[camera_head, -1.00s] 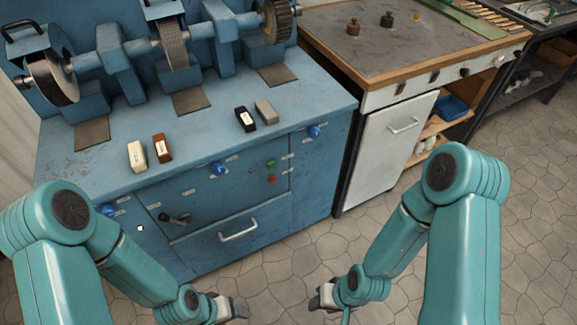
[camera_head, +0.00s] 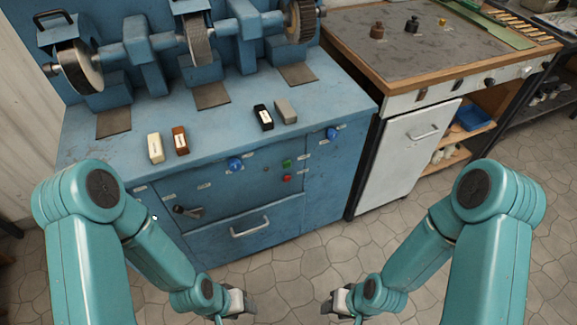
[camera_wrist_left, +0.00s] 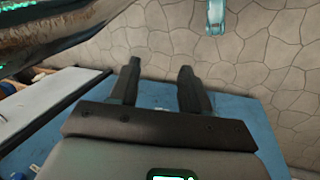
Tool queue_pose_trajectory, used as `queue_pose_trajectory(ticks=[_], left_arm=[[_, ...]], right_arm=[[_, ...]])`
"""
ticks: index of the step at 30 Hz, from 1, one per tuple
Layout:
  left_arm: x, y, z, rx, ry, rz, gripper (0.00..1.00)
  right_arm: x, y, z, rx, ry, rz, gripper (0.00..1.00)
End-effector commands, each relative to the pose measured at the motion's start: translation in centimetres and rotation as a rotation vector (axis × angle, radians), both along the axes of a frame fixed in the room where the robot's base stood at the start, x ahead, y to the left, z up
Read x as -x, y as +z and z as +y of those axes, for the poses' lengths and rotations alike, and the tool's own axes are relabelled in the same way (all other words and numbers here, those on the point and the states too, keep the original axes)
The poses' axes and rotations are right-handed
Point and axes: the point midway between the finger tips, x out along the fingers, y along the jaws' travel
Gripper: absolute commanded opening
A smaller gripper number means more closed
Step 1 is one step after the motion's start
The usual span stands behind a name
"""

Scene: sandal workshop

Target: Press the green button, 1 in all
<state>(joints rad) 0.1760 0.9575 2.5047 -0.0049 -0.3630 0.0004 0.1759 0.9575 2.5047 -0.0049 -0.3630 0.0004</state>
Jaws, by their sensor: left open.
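The green button (camera_head: 287,163) is a small knob on the front panel of the blue grinder cabinet (camera_head: 240,210), right of centre. A red button (camera_head: 287,178) sits just below it. My left gripper (camera_head: 250,305) is low in the head view, in front of the cabinet, apart from the button and below it. In the left wrist view its two dark fingers (camera_wrist_left: 158,68) stand apart with nothing between them. My right gripper (camera_head: 326,302) is low in the head view, to the right of the left one; its jaws are too small to read. The green button is not discernible in the left wrist view.
A blue knob (camera_head: 235,164), a dark lever (camera_head: 188,211) and a drawer handle (camera_head: 250,227) are also on the cabinet front. Small blocks (camera_head: 180,141) lie on its top under the grinding wheels (camera_head: 303,18). A workbench (camera_head: 410,45) stands right. The tiled floor in front is clear.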

Motion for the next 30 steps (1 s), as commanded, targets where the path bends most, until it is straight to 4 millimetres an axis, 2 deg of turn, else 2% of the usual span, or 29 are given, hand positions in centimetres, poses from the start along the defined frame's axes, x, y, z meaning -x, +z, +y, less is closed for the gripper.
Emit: queue_pose_trajectory(ticks=[1, 3, 4, 30], left_arm=[[0.00, 0.00, 0.00, 0.000, 0.000, 0.000, 0.29], [0.00, 0.00, 0.00, 0.000, 0.000, 0.000, 0.07], [0.00, 0.00, 0.00, 0.000, 0.000, 0.000, 0.00], [0.00, 0.00, 0.00, 0.000, 0.000, 0.000, 0.00]], right_arm=[[0.00, 0.00, 0.00, 0.000, 0.000, 0.000, 0.43], [0.00, 0.00, 0.00, 0.000, 0.000, 0.000, 0.43], [0.00, 0.00, 0.00, 0.000, 0.000, 0.000, 0.43], [0.00, 0.00, 0.00, 0.000, 0.000, 0.000, 0.43]])
